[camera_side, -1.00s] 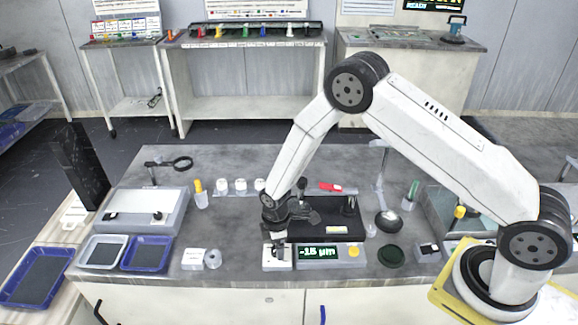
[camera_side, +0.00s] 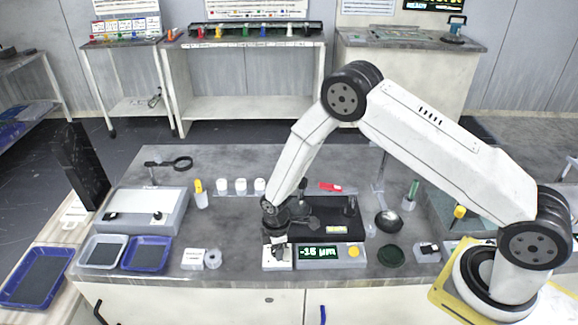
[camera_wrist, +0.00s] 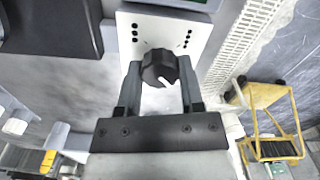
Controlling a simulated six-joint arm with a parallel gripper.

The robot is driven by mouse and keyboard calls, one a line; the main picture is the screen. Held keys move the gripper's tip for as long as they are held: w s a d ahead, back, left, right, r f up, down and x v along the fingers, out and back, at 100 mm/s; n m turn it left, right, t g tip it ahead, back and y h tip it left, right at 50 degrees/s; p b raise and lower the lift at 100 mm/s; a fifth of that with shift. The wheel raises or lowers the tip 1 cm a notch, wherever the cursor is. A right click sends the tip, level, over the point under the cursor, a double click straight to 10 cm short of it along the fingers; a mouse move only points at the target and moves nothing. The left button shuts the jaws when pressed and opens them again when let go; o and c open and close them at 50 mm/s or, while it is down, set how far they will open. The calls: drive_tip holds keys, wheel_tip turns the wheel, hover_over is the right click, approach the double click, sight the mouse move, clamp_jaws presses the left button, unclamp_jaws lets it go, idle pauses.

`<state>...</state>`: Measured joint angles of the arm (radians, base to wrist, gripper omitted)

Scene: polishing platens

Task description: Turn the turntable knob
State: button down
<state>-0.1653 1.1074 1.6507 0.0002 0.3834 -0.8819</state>
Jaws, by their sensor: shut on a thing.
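The turntable knob (camera_wrist: 160,68) is a dark ribbed knob with a white pointer mark. It stands on a white plate (camera_wrist: 135,38) with small black dots, seen in the wrist view. My gripper (camera_wrist: 158,84) has one finger on each side of the knob and is shut on it. In the side view my gripper (camera_side: 278,246) points down at the white knob plate (camera_side: 272,264) at the front of the bench and hides most of the knob.
Right of the knob plate is a green display (camera_side: 318,252) with a µm reading and a yellow button (camera_side: 353,250). A black platform (camera_side: 325,230) stands behind. A white tape roll (camera_side: 213,259) and blue tray (camera_side: 147,252) lie to the left, a dark green disc (camera_side: 391,256) to the right.

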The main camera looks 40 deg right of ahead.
drive_tip(key=shift+m, duration=0.4)
drive_tip(key=m, duration=0.7)
drive_tip(key=shift+m, duration=0.4)
drive_tip(key=m, duration=0.4)
drive_tip(key=shift+m, duration=0.3)
drive_tip(key=m, duration=0.4)
drive_tip(key=shift+m, duration=0.3)
drive_tip(key=shift+c, duration=1.1)
unclamp_jaws()
